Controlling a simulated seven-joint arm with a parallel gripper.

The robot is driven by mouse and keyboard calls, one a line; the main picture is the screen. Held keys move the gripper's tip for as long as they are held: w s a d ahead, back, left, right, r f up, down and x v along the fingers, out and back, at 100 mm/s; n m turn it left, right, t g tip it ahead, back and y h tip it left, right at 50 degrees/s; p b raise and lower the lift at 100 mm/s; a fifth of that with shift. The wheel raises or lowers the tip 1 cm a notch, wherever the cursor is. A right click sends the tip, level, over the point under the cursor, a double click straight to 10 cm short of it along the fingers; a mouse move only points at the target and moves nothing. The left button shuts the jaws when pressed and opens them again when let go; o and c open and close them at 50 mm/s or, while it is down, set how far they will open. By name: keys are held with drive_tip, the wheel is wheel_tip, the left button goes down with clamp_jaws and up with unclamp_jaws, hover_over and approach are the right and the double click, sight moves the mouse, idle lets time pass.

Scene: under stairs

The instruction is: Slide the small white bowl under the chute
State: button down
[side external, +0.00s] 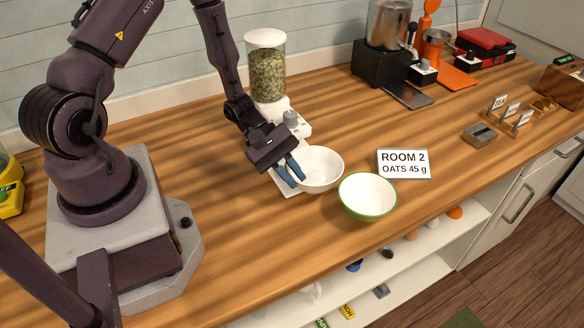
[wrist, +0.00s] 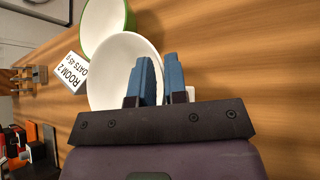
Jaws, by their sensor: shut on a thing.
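The small white bowl (side external: 321,170) stands upright at the end of the dispenser's white base tray (side external: 291,188), partly over it as far as I can tell. My gripper (side external: 291,171) is shut on the bowl's left rim with its blue fingers. In the wrist view the fingers (wrist: 161,82) straddle the rim of the white bowl (wrist: 112,70). The dispenser (side external: 267,75) has a clear hopper of greenish grains and stands behind the bowl. Its chute area (side external: 291,119) is by the grey knob; the outlet itself is hard to make out.
A green-rimmed white bowl (side external: 368,196) sits close in front and right of the white bowl. A card (side external: 404,164) reading "ROOM 2 OATS 45 g" lies to the right. A blender (side external: 388,55) and small signs (side external: 508,110) are farther off. Counter left of the tray is clear.

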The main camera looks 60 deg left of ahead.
drive_tip(key=shift+n+y, duration=0.3)
drive_tip(key=shift+a+f, duration=0.15)
drive_tip(key=shift+a, duration=1)
drive_tip(key=shift+a+f, duration=0.2)
drive_tip(key=shift+a, duration=0.9)
drive_tip(key=shift+a+f, duration=0.15)
drive_tip(key=shift+a, duration=1)
drive_tip(key=c, duration=0.6)
unclamp_jaws()
drive_tip(key=shift+r, duration=0.6)
drive_tip(key=shift+d+r, duration=0.2)
drive_tip(key=shift+r, duration=1.85)
drive_tip(key=shift+s, duration=0.1)
